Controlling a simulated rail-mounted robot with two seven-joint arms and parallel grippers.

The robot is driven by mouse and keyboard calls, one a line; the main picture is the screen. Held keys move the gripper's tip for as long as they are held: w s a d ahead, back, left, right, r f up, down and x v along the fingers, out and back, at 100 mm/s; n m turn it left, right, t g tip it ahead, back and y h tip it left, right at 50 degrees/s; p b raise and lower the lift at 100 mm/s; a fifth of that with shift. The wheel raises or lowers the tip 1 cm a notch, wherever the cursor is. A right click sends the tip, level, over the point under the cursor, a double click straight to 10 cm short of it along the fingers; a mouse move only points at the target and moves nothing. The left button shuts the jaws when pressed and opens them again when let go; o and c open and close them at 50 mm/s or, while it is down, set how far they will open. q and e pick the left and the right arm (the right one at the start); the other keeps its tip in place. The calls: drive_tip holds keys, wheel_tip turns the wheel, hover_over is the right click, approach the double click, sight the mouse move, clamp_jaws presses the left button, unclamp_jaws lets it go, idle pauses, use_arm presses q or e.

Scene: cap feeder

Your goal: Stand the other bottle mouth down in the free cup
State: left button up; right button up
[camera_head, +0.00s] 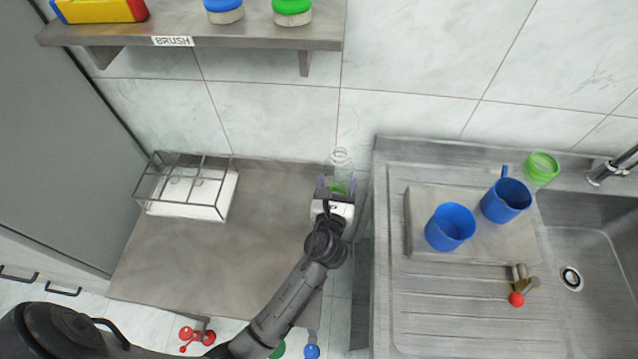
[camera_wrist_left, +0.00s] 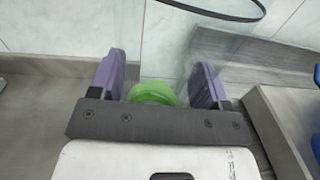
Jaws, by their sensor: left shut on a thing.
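My left gripper (camera_head: 336,190) is over the counter's right end, its purple fingers shut on a clear bottle (camera_head: 341,160). The left gripper also shows in the left wrist view (camera_wrist_left: 160,85), where the clear bottle (camera_wrist_left: 166,45) stretches up from between the fingers. A green part (camera_wrist_left: 152,92) shows between the fingers; I cannot tell whether it is the bottle's cap or something behind it. Two blue cups, one nearer (camera_head: 449,228) and one farther (camera_head: 506,201), stand on a grey block on the drainer. A green cup (camera_head: 541,168) stands behind the sink. My right gripper is not in view.
A wire rack (camera_head: 186,185) stands on the counter (camera_head: 250,230) at left, with a faint clear shape behind it. A gap separates the counter from the drainer (camera_head: 395,300). A small tool with a red ball (camera_head: 517,299) lies beside the block. A shelf (camera_head: 200,38) hangs above.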

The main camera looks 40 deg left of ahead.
sight(345, 183)
use_arm(q)
drive_tip(key=shift+w+d+r+p, duration=0.3)
drive_tip(key=shift+d+r, duration=0.35)
drive_tip(key=shift+d, duration=0.05)
drive_tip(key=r+p, duration=0.1)
drive_tip(key=p, duration=0.1)
drive_tip(key=r+p, duration=0.1)
drive_tip(key=r, duration=0.1)
drive_tip(key=r+p, duration=0.2)
drive_tip(key=shift+w+d+p, duration=0.1)
drive_tip(key=shift+d+p, duration=0.15)
drive_tip(key=shift+p, duration=0.05)
drive_tip(key=shift+f, duration=0.1)
